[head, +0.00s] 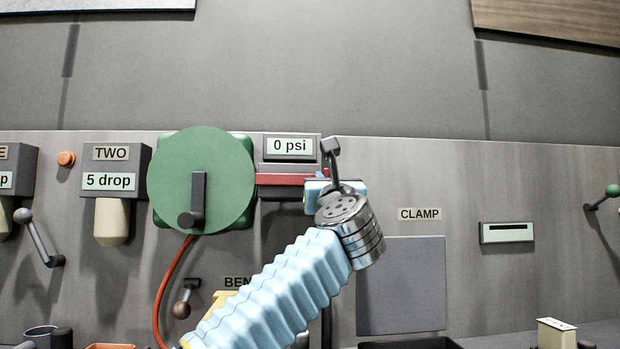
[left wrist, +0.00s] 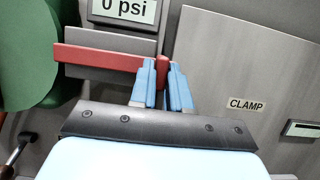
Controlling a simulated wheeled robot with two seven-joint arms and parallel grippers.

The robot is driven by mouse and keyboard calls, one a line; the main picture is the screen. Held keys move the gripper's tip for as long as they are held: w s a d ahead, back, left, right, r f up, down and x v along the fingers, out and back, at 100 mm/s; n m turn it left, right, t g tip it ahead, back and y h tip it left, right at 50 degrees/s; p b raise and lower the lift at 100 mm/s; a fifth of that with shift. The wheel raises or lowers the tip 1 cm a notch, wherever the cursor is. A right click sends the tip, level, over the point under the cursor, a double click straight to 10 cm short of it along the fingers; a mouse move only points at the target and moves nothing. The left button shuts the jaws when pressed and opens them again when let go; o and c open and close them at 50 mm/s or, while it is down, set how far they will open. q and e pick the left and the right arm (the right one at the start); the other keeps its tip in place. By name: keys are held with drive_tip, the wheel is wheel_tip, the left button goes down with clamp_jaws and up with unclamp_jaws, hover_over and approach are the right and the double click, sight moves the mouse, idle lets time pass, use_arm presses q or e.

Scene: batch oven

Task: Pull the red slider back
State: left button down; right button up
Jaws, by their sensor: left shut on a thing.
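The red slider (head: 288,180) is a flat red bar running to the right from behind the green disc (head: 222,165), below the "0 psi" display (head: 290,146). My left gripper (head: 320,190) is at its right end, and my wrist hides part of the grip in the head view. In the left wrist view, the blue fingers of my left gripper (left wrist: 163,68) are close together and shut on the right end of the red slider (left wrist: 105,59). My right gripper is not in view.
An orange hose (head: 168,288) hangs below the disc. A grey plate (head: 402,287) under the "CLAMP" label (head: 419,214) is to the right. The "TWO" dispenser (head: 112,180) is left.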

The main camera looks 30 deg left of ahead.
use_arm(q)
drive_tip(key=shift+d, duration=0.15)
drive_tip(key=c, duration=1.2)
unclamp_jaws()
drive_tip(key=shift+w+d, duration=0.1)
drive_tip(key=shift+w, duration=0.05)
drive_tip(key=shift+o, duration=0.2)
drive_tip(key=b+v, duration=0.5)
drive_tip(key=v, duration=0.9)
drive_tip(key=shift+b, duration=0.4)
